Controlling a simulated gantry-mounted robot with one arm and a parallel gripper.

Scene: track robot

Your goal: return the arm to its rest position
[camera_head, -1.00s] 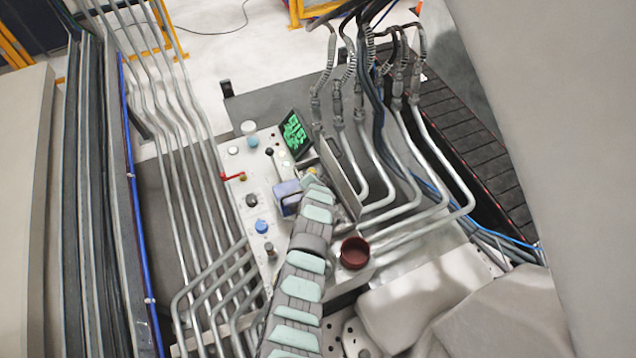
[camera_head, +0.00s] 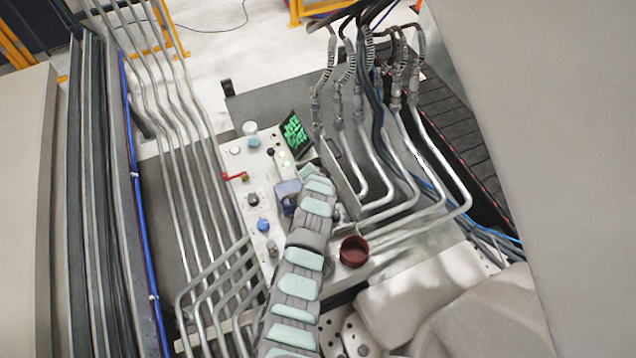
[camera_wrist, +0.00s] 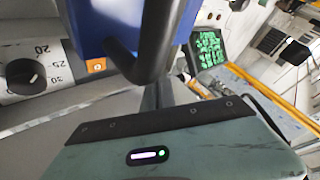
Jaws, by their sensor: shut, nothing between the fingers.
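My arm (camera_head: 301,270), dark grey with pale green pads, reaches up from the bottom of the head view over a light control panel (camera_head: 242,206). My gripper (camera_head: 311,172) is at its far end, small and partly hidden, beside a blue box (camera_head: 287,191) on the panel. In the wrist view, the grey-green body of my wrist (camera_wrist: 190,152) with a small lit indicator fills the bottom. The blue box (camera_wrist: 100,22) with its dark curved handle (camera_wrist: 155,45) stands close ahead. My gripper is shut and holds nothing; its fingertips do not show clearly.
A green-lit screen (camera_head: 295,134) stands behind the gripper. Bent metal pipes (camera_head: 375,190) and hoses run to the right, with more pipes (camera_head: 180,130) on the left. A dark red cup (camera_head: 354,251) sits right of the arm. A black dial (camera_wrist: 25,76) shows in the wrist view.

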